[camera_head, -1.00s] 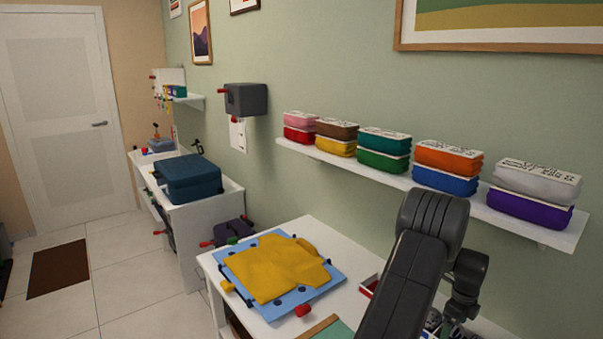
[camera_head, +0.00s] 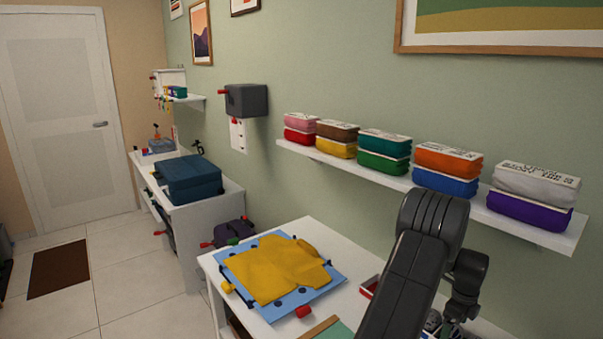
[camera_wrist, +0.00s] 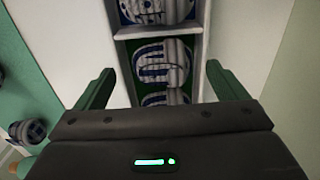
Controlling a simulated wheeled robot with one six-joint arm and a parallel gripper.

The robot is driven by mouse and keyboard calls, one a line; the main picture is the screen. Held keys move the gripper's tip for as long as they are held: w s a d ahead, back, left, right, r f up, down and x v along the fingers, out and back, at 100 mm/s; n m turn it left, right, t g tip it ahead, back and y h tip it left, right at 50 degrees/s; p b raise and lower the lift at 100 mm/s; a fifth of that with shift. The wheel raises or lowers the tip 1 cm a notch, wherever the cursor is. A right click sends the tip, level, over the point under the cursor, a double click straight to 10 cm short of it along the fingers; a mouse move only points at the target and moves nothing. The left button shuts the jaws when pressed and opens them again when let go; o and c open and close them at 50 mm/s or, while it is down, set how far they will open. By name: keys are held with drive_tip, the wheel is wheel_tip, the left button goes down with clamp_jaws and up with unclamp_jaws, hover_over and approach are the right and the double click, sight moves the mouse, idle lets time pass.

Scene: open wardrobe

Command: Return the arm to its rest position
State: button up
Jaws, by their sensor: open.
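My arm (camera_head: 408,280) is folded at the lower right of the head view, its dark links raised in front of the shelf and over the right part of the white table. My gripper (camera_wrist: 155,82) shows in the wrist view with its two green fingers wide apart and nothing between them. Beyond the fingers is a narrow white compartmented holder (camera_wrist: 128,32) with blue, white and grey patterned items (camera_wrist: 163,65) in it. The fingers look apart from it. In the head view the gripper's fingertips are hidden or out of frame.
A white table (camera_head: 318,228) bears a blue board (camera_head: 330,287) with a yellow garment (camera_head: 275,268) spread on it. A wall shelf (camera_head: 400,183) holds several stacked coloured bundles. A second table with a dark blue case (camera_head: 192,178) stands farther back. The tiled floor at left is mostly clear.

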wheel_tip(320, 180, up, 10)
drive_tip(key=p, duration=0.4)
drive_tip(key=a+f+n+b, duration=0.1)
drive_tip(key=a+f+b, duration=0.2)
drive_tip(key=a, duration=1.5)
drive_tip(key=shift+s+a, duration=0.2)
drive_tip(key=shift+s, duration=0.25)
drive_tip(key=shift+r, duration=0.15)
